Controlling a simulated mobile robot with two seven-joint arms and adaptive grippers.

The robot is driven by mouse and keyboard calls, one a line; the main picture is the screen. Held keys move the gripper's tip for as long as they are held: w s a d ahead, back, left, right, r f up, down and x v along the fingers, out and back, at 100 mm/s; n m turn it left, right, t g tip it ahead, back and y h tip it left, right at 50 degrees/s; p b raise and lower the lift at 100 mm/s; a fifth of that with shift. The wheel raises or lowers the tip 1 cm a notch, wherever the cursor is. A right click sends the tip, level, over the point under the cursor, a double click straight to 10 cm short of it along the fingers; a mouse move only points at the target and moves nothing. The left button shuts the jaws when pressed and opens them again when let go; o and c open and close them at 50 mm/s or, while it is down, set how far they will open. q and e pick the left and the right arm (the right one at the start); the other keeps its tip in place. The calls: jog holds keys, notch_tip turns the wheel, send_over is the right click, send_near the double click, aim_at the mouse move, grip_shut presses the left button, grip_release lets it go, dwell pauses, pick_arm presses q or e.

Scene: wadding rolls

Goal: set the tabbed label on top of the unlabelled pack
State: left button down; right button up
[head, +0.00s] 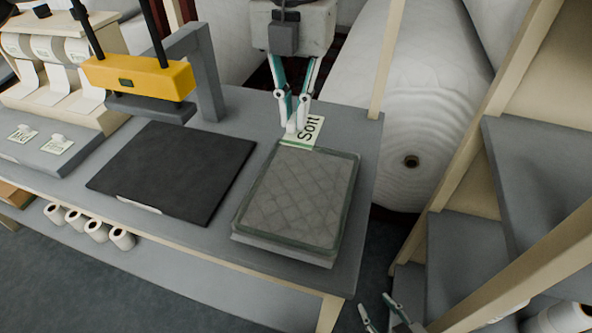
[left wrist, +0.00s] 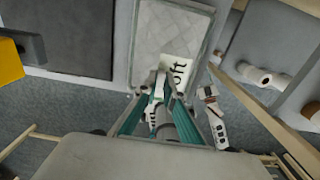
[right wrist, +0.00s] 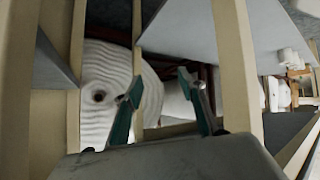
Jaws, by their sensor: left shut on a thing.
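The tabbed label (head: 312,134), a white card reading "Soft", is held at its end by my left gripper (head: 296,128), which is shut on it. The label is at the far edge of the quilted, clear-wrapped pack (head: 300,205); I cannot tell whether it touches it. The pack's top shows no other label. In the left wrist view the label (left wrist: 178,68) overlaps one end of the pack (left wrist: 172,28). The fingers hide the label's tab. My right gripper (head: 384,315) is low at the bottom edge, away from the pack; its fingers are apart and empty in the right wrist view (right wrist: 160,95).
Labels "Mid" (head: 22,134) and "Firm" (head: 58,146) sit on a grey block at left. A large wadding roll (head: 405,100) stands behind; shelves (head: 545,170) are at right.

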pick_arm(q)
send_over(295, 183)
notch_tip(295, 183, down, 9)
jog(key=shift+f+b, duration=0.2)
jog(key=shift+b, duration=0.15)
jog(key=shift+f, duration=0.5)
notch_tip(295, 183, down, 4)
jog(key=shift+f, duration=0.1)
pick_arm(e)
jog(key=shift+w+d+f, duration=0.2)
jog(key=shift+w, duration=0.3)
jog(key=shift+s, duration=0.1)
pick_arm(q)
jog(key=c, duration=2.2)
grip_release()
jog(key=shift+o, duration=0.2)
